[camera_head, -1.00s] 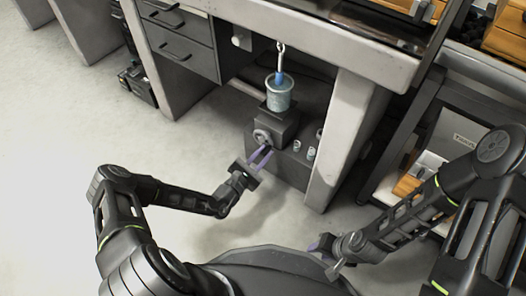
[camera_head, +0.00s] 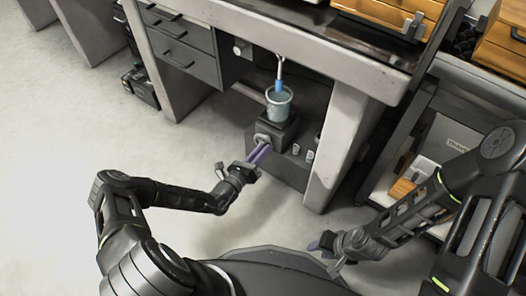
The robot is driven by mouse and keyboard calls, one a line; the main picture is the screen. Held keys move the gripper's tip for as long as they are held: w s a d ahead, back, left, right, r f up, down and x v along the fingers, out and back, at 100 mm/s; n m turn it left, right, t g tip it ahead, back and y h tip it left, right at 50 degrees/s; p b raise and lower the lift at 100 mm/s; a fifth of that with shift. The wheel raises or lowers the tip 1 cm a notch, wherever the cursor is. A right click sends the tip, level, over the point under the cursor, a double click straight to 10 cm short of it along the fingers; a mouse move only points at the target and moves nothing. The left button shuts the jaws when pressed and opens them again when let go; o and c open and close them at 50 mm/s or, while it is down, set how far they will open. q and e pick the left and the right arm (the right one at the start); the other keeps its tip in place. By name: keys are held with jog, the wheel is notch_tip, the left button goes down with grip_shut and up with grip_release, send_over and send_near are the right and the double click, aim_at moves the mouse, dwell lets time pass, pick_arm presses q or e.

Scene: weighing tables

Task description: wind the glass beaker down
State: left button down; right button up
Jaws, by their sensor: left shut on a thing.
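The glass beaker (camera_head: 279,105) stands upright on a dark stand (camera_head: 276,128) under the light table. A blue-ended hanging piece (camera_head: 279,86) comes down from the table edge into the beaker's mouth; its lower end is hidden. The stand has a pale knob (camera_head: 262,139) on its front left side. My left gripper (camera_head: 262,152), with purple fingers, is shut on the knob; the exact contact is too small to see. My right gripper (camera_head: 318,244) is low at the front, away from the stand; its finger gap is unclear.
The stand rests on a dark box (camera_head: 287,172), with small cylinders (camera_head: 309,156) on its right. A thick table leg (camera_head: 340,150) stands close on the right, and drawers (camera_head: 180,45) are at the left. The floor (camera_head: 60,140) on the left is clear.

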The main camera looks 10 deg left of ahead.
pick_arm(q)
jog(key=n, duration=0.3)
jog(key=a+n, duration=0.1)
jog(key=shift+w+a+r+n, duration=0.1)
jog(key=shift+w+r+n, duration=0.1)
jog(key=shift+r+n, duration=0.2)
jog(key=n, duration=0.1)
jog(key=a+n, duration=0.1)
jog(key=n, duration=0.2)
jog(key=shift+w+a+r+n, duration=0.15)
jog(key=shift+w+n, duration=0.1)
jog(key=shift+n, duration=0.15)
jog(key=c, duration=1.3)
grip_release()
jog(key=p, duration=0.2)
send_near(262, 138)
jog(key=shift+v, duration=0.9)
